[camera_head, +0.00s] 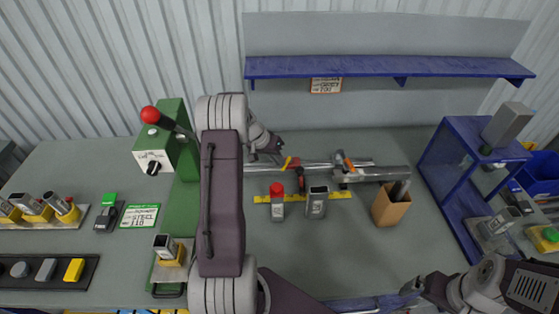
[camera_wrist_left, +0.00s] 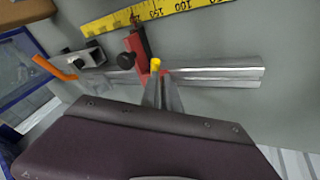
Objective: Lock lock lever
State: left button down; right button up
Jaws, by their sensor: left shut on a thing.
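The lock lever, with a yellow tip (camera_head: 287,162), is on the red stop (camera_head: 295,166) on the metal rail (camera_head: 318,166). In the left wrist view the yellow tip (camera_wrist_left: 155,65) pokes out beyond my left gripper's fingers, beside the red stop (camera_wrist_left: 136,52) and its black knob. My left gripper (camera_head: 278,152) is shut on the lever; its fingers also show in the left wrist view (camera_wrist_left: 161,92) and hide the lever's lower part. My right gripper (camera_head: 413,288) is at the table's front edge, away from the rail; its jaw opening is unclear.
An orange lever (camera_head: 346,161) sits on a grey clamp further right on the rail. A green machine with a red-knobbed lever (camera_head: 150,115) is left.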

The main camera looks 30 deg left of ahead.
pick_arm(q)
jog(key=s+a+r+m+p, duration=0.1)
jog(key=s+a+r+p, duration=0.15)
jog(key=r, duration=0.35)
jog(key=s+a+r+m+p, duration=0.1)
jog(key=a+r, duration=0.3)
jog(key=r, duration=0.2)
jog(key=d+p+x, duration=0.1)
jog(key=p+x, duration=0.1)
jog(key=x, duration=0.4)
jog(key=s+d+p+x, duration=0.1)
jog(key=p+x, duration=0.1)
jog(key=x, duration=0.5)
jog(key=shift+s+d+g+h, duration=0.2)
jog(key=shift+d+g+h, duration=0.1)
jog(key=shift+d, duration=0.1)
jog(key=shift+f, duration=0.25)
